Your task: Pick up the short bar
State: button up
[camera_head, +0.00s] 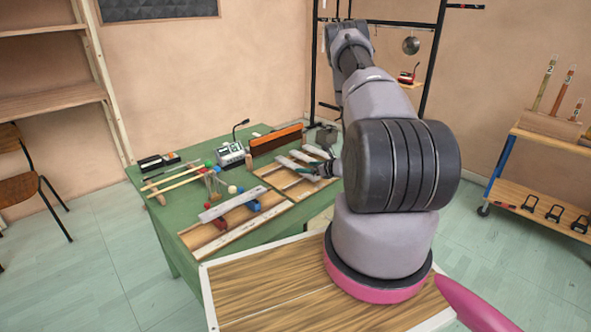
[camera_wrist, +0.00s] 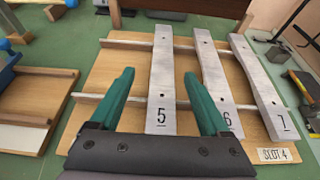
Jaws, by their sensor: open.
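In the wrist view three pale grey bars lie side by side across two rails on a wooden board (camera_wrist: 131,60): the bar marked 5 (camera_wrist: 162,75), the bar marked 6 (camera_wrist: 213,78) and the bar marked 7 (camera_wrist: 258,85). They look close in length; I cannot tell which is the short bar. My gripper (camera_wrist: 158,73) is open, its two teal fingers on either side of bar 5 in the picture, with nothing between them held. I cannot tell its height above the bar. In the head view my gripper (camera_head: 318,169) is at the right-hand board, partly hidden by my arm.
An orange-brown box (camera_head: 275,138) and a small grey device (camera_head: 230,153) stand at the back of the green table (camera_head: 190,140). A "SLOT 4" label (camera_wrist: 273,155) sits near bar 7.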

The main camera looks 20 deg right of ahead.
aim_at(296, 167)
jog(key=x, duration=0.5)
jog(key=shift+w+d+f, duration=0.1)
jog(key=shift+w+d, duration=0.1)
grip_shut()
